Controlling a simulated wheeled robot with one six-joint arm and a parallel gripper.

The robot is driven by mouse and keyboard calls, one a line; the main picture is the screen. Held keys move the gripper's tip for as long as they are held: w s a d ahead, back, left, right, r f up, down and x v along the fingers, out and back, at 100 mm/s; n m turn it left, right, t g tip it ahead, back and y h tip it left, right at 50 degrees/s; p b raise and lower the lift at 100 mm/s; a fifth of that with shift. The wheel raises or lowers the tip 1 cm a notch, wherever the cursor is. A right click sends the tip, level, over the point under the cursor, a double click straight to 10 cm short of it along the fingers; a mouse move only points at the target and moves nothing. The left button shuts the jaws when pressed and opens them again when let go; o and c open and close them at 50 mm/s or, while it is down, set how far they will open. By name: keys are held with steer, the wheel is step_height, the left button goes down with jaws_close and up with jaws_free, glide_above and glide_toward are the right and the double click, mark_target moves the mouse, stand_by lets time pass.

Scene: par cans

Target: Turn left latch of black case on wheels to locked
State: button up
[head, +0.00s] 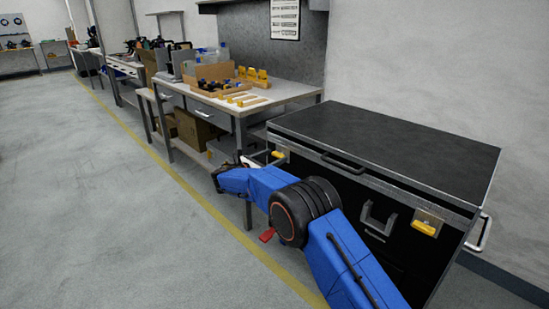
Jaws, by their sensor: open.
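The black case on wheels (385,148) stands at the right against the wall, with its lid down. Its left latch (278,154) is a small yellow tab on a metal plate, near the left end of the front. I cannot tell its exact angle at this size. The right latch (426,227) is also yellow and sits slightly tilted on its plate. My blue arm crosses in front of the case's left part, below the left latch, and its far end points left.
A workbench (290,93) with an open cardboard box (212,72) and yellow parts stands left of the case. Brown boxes (196,130) sit beneath it. A silver handle (483,234) sticks out at the case's right. The floor left of the yellow line is clear.

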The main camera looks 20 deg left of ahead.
steer(key=shift+w+d, duration=0.15)
steer(key=shift+w, duration=0.25)
steer(key=c, duration=1.1)
steer(key=shift+o, duration=0.3)
